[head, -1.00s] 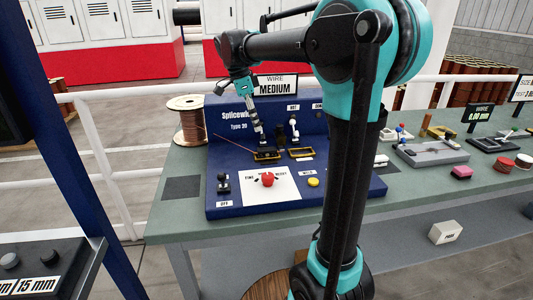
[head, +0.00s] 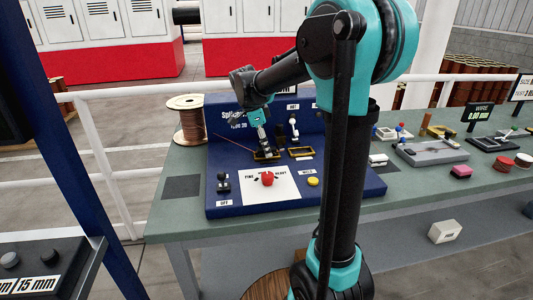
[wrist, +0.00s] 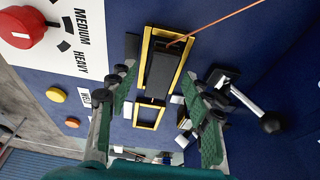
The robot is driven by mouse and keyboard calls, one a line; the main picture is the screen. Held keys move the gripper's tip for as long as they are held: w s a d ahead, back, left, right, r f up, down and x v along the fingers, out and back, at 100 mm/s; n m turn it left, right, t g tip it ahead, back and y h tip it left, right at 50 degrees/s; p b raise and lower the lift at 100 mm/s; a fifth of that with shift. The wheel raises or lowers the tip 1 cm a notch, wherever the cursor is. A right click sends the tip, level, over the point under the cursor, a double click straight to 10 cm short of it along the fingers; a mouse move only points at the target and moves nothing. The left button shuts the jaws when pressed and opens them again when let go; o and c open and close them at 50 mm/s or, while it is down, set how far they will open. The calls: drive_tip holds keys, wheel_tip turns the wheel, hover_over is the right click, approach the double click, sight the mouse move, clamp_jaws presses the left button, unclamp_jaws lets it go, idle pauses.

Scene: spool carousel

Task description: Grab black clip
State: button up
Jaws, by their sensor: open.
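A black block, which looks like the black clip (wrist: 160,76), sits in a yellow frame on the blue splicing machine (head: 365,188). A thin copper wire (wrist: 222,23) runs into it. In the head view the clip (head: 266,154) is small and partly hidden by my gripper (head: 263,143). In the wrist view my gripper (wrist: 166,88) is open and empty. Its two green-padded fingers stand apart, left and right of the clip's near end. I cannot tell how high they are above it.
A second, empty yellow frame (wrist: 149,113) lies nearer in the wrist view. A lever with a black knob (wrist: 271,122) stands right of the fingers. A red knob (head: 267,179) and yellow button (head: 313,182) are on the front panel. A copper spool (head: 192,122) stands left.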

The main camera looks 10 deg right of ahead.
drive_tip(key=shift+c, duration=0.2)
clamp_jaws()
drive_tip(key=shift+r, duration=0.15)
